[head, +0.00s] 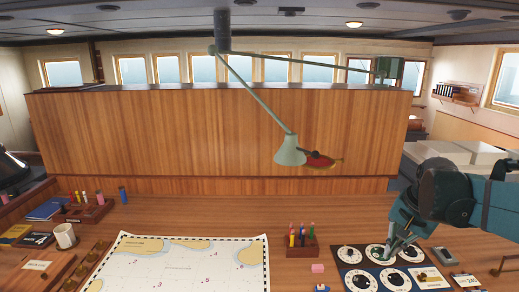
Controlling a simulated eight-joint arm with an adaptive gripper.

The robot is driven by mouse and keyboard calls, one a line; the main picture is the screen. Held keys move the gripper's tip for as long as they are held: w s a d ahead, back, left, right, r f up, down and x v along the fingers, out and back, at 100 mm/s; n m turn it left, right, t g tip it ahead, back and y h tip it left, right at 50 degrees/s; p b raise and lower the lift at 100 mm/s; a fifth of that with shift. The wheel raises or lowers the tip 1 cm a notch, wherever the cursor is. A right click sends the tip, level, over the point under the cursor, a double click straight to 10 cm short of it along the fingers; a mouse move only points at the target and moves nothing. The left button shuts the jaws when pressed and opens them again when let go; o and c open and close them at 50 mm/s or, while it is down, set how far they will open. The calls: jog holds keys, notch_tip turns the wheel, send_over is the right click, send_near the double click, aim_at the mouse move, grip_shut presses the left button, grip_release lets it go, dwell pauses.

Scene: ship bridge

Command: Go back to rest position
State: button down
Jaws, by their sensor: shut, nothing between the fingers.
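My gripper (388,256) is at the lower right of the head view, at the end of my dark teal arm. It points down and to the left. Its fingers are shut with nothing between them. The fingertips are close over the dark dial panel (350,264), by a white dial (382,253) in the top row. I cannot tell whether they touch it. Part of the panel behind the gripper is hidden.
A hanging lamp (290,152) reaches down over the desk (200,210). A pen holder (301,248), a pink block (318,268) and a chart (190,255) lie left of the panel. A mug (65,236) stands far left. The desk behind the chart is clear.

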jog(key=s+a+f+n+t+b, duration=0.1)
jog(key=s+a+f+n+t, duration=0.1)
jog(key=s+a, duration=0.6)
jog(key=s+a+f+n+t+b, duration=0.1)
jog(key=s+a+f+n+b, duration=0.1)
jog(key=s+a+f+n, duration=0.2)
jog(key=s+a+n, duration=0.3)
jog(key=s+a, duration=0.2)
jog(key=a, duration=0.1)
jog(key=shift+s+f+n+t, duration=0.2)
jog(key=shift+n+t, duration=0.1)
jog(key=shift+t, duration=0.1)
dwell(2.1)
